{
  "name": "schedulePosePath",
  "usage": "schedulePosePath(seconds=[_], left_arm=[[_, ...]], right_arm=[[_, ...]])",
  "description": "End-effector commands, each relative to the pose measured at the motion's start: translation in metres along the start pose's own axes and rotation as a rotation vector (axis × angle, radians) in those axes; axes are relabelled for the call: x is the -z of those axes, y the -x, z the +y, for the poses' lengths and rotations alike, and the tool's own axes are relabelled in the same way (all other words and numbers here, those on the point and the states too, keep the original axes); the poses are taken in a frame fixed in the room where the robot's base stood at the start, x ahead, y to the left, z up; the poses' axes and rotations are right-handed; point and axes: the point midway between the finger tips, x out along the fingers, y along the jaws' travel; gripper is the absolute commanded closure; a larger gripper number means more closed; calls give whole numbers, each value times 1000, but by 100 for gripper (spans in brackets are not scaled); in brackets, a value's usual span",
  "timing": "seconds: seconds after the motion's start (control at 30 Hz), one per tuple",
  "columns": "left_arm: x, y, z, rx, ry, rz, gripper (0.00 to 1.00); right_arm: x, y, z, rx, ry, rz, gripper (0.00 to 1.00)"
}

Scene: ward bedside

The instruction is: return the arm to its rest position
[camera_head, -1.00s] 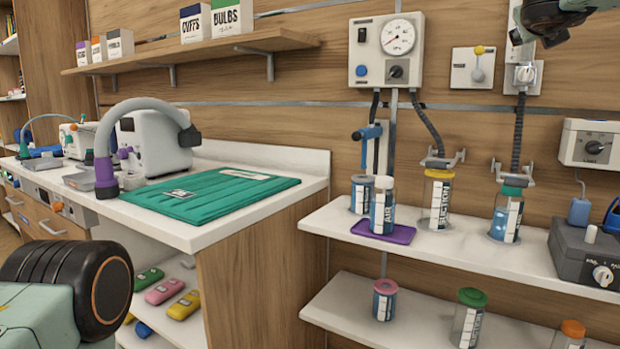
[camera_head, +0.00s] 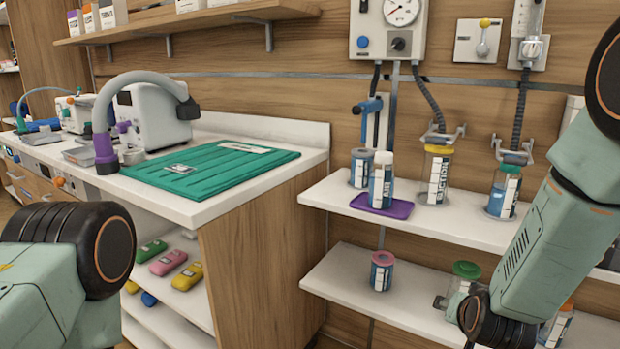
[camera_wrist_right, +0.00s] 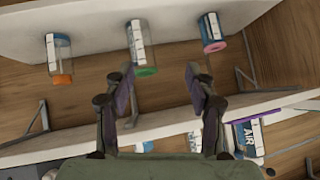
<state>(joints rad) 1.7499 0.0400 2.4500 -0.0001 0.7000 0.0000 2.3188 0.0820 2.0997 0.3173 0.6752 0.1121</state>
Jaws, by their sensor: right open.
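My right arm (camera_head: 560,240) comes in from the right in the head view and slants down in front of the shelves. Its gripper (camera_wrist_right: 160,72) shows in the right wrist view, open, with nothing held between the fingers. Beyond the fingers is a green-lidded jar (camera_wrist_right: 141,45), with an orange-lidded jar (camera_wrist_right: 60,60) to the left and a pink-lidded jar (camera_wrist_right: 212,35) to the right, all apart from the fingers. My left arm (camera_head: 50,285) shows at the lower left of the head view; its gripper is out of view.
The upper shelf (camera_head: 455,228) holds a purple tray (camera_head: 365,207) and several jars. The lower shelf (camera_head: 335,277) holds the pink-lidded (camera_head: 382,272) and green-lidded (camera_head: 462,275) jars close to my right arm. A counter (camera_head: 215,208) with a green mat (camera_head: 210,172) stands left.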

Motion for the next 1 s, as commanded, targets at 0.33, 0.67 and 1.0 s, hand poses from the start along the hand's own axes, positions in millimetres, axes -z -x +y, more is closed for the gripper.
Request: schedulePosePath(seconds=[0.33, 0.67, 1.0], left_arm=[[0, 15, 0, 0, 0, 0, 60], [0, 29, 0, 0, 0, 0, 60], [0, 30, 0, 0, 0, 0, 60]], right_arm=[[-212, 66, 67, 38, 386, -472, 44], [-335, 160, 132, 4, 464, -837, 44], [-351, 172, 142, -10, 466, -884, 44]])
